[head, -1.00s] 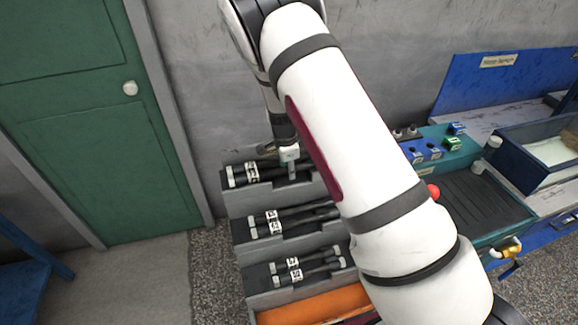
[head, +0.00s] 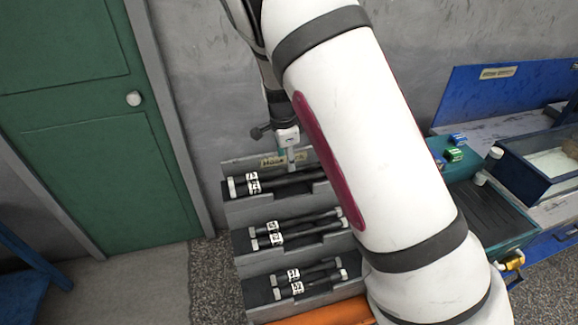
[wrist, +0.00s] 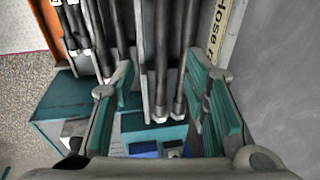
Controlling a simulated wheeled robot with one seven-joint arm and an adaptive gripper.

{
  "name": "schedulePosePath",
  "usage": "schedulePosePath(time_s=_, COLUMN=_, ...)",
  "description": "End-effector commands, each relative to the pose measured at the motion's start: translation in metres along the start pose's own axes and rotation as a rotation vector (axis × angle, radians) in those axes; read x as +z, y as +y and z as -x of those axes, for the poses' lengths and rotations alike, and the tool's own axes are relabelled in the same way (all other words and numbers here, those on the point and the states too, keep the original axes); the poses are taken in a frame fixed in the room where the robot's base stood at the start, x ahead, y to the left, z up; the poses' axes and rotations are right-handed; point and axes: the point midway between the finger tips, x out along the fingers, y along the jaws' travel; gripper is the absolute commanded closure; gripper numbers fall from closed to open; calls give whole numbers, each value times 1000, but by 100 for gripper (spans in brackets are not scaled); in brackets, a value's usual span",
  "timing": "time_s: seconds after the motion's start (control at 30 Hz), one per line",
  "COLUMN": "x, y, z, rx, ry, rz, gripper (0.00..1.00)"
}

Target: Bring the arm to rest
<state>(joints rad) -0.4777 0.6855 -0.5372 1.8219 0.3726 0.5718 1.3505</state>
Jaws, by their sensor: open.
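My white arm (head: 350,130) crosses the middle of the head view and hides part of the hose rack and the bench. My gripper (head: 290,160) points down at the top tier of the rack, close to its black hoses (head: 268,185). It is open. In the wrist view, its two teal-padded fingers (wrist: 165,88) stand apart, with hoses (wrist: 163,50) in the gap between them in the picture. The fingers are not closed on any hose. The hoses lie in the rack. I cannot tell exactly how far above them the fingertips are.
The grey stepped rack (head: 242,215) holds black hoses on three tiers, with an orange surface (head: 320,314) below it. A teal bench (head: 490,205) and an open blue box (head: 515,165) stand at right. A green door (head: 85,140) is at left, with clear floor before it.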

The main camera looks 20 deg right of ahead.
Motion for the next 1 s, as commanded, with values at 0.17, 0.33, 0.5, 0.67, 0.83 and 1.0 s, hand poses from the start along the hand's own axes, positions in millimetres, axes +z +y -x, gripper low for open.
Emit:
schedulePosePath(time_s=0.17, x=0, y=0, z=11, rx=0, ry=0, rz=-1, gripper=58)
schedulePosePath(time_s=0.33, x=0, y=0, z=12, rx=1, ry=0, rz=-1, gripper=58)
schedulePosePath(time_s=0.5, x=0, y=0, z=12, rx=1, ry=0, rz=-1, gripper=58)
schedulePosePath(time_s=0.67, x=0, y=1, z=15, rx=-1, ry=-5, rz=5, gripper=58)
schedulePosePath(time_s=0.83, x=-4, y=11, z=48, rx=-13, ry=-57, rz=83, gripper=58)
schedulePosePath(time_s=1.0, x=-10, y=36, z=105, rx=-52, ry=-135, rz=256, gripper=58)
